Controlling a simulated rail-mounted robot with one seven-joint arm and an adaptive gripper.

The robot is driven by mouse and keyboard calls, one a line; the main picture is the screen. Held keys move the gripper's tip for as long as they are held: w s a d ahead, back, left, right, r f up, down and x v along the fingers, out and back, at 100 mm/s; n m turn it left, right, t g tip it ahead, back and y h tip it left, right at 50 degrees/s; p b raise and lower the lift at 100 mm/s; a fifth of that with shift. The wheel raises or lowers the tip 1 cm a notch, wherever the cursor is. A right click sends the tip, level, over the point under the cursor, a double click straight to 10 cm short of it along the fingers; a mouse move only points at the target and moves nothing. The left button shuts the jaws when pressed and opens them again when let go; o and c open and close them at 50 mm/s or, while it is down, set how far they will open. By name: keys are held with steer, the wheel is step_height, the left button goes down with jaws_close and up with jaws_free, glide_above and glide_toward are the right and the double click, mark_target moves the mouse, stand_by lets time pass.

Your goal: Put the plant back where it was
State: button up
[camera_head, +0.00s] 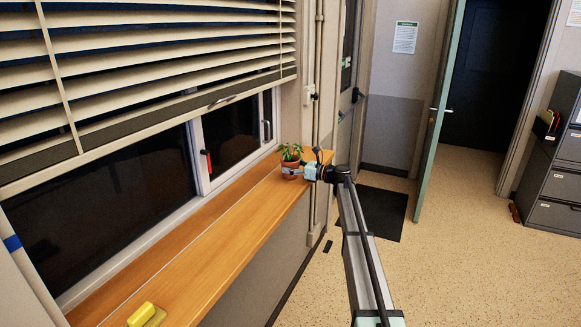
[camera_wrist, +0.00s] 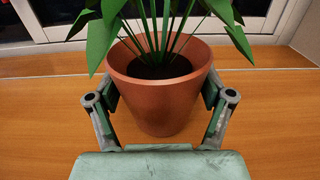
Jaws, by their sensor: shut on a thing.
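The plant has green leaves in a terracotta pot (camera_head: 290,170) at the far end of the wooden windowsill (camera_head: 215,235). In the wrist view the pot (camera_wrist: 158,105) fills the middle, upright, with dark soil and leaves (camera_wrist: 165,15) above it. My gripper (camera_head: 291,171) is shut on the pot, with one finger on each side of it in the wrist view (camera_wrist: 160,115). The pot's base is close to the sill; I cannot tell whether it touches. The pot's far side is hidden.
A yellow object (camera_head: 146,314) lies on the near end of the sill. The window (camera_head: 232,135) and lowered blinds (camera_head: 150,60) run along the sill's left side. The sill between the yellow object and the plant is clear. Vertical pipes (camera_head: 317,110) stand beyond the sill's far end.

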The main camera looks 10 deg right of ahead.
steer(key=shift+f, duration=0.15)
steer(key=shift+f, duration=0.15)
steer(key=o, duration=1.5)
